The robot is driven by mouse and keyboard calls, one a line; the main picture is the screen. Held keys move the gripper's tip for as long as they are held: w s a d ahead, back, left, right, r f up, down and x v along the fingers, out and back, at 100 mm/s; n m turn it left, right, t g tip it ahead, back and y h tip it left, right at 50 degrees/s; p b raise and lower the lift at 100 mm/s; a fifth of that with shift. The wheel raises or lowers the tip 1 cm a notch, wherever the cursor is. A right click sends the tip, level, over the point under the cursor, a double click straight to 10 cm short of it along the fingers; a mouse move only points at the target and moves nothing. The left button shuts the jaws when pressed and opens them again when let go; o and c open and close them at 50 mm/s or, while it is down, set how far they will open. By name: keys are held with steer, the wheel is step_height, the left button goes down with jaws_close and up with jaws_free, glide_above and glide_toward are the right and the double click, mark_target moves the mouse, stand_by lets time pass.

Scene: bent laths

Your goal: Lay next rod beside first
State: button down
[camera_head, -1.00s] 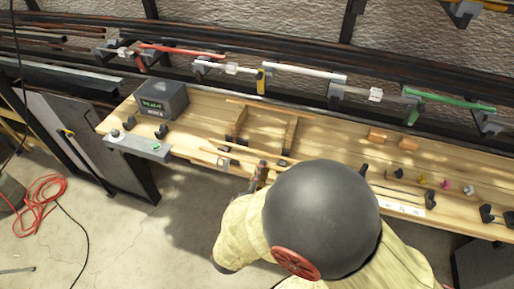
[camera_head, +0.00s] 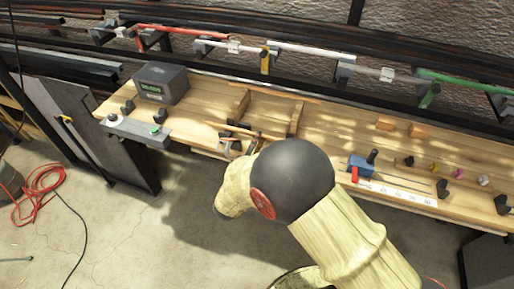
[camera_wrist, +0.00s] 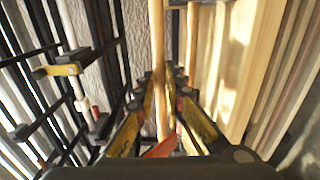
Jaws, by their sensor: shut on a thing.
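My gripper (camera_head: 252,142) is at the front edge of the workbench, partly hidden by my arm. In the wrist view my gripper (camera_wrist: 164,82) has its yellow and black fingers closed around a thin wooden rod (camera_wrist: 158,40). This rod (camera_head: 222,127) also shows in the head view, at the bench's front side, its right part hidden. Another thin wooden rod (camera_head: 275,93) lies farther back, at the far ends of two wooden bars (camera_head: 296,120). The two rods are apart. I cannot tell whether the held rod touches anything beneath it.
A blue tool (camera_head: 362,165), small coloured pieces and wooden blocks (camera_head: 385,124) are at the right. Clamped coloured rails (camera_head: 320,52) run behind the bench.

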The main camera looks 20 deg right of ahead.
steer(key=shift+w+f+b, duration=0.15)
steer(key=shift+f+b, duration=0.75)
steer(key=shift+f, duration=0.8)
steer(key=shift+f, duration=0.4)
steer(key=shift+f, duration=0.2)
steer(key=c, duration=1.9)
jaws_free()
steer(key=shift+r, duration=0.45)
steer(key=p+v, duration=0.1)
steer(key=v, duration=0.5)
steer(key=p+v, duration=0.2)
steer(key=v, duration=0.4)
steer(key=shift+r, duration=0.25)
